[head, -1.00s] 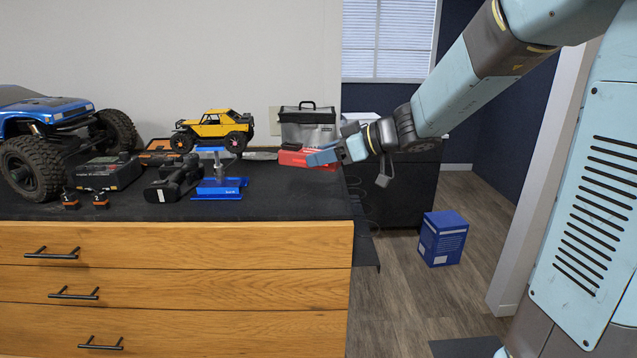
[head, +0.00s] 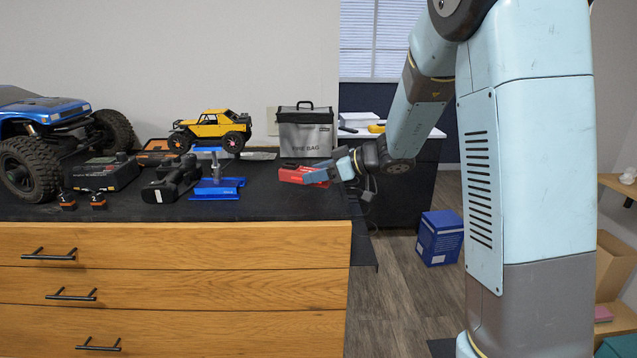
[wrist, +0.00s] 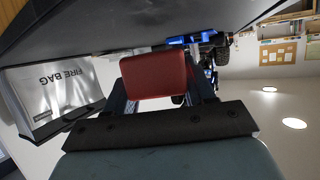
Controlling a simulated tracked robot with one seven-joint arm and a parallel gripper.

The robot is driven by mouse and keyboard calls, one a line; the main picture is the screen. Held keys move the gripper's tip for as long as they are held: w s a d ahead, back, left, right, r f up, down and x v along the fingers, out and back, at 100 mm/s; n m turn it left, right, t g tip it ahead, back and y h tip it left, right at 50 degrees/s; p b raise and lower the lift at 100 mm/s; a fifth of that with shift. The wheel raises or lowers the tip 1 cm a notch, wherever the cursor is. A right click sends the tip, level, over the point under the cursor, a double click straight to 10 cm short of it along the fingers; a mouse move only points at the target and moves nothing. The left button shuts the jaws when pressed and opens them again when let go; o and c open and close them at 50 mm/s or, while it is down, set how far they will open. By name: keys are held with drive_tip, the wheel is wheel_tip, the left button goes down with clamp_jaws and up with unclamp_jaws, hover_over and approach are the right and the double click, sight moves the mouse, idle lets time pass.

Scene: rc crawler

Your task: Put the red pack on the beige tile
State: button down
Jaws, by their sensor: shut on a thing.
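The red pack (head: 296,174) is between the fingers of my gripper (head: 318,174), at the right end of the black bench top. In the wrist view the red pack (wrist: 158,75) sits squarely between the two fingers, and the gripper is shut on it. In the head view the pack is low over the bench top, in front of the grey fire bag; I cannot tell whether it touches the surface.
The grey fire bag (head: 305,130) stands behind the pack. A blue stand (head: 217,187), a yellow toy truck (head: 210,128), a black charger (head: 105,172) and a big blue truck (head: 45,130) fill the left. A blue box (head: 440,238) is on the floor.

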wheel_tip(320, 180, down, 2)
drive_tip(key=shift+f, duration=0.25)
drive_tip(key=shift+s, duration=0.1)
drive_tip(key=shift+c, duration=2)
unclamp_jaws()
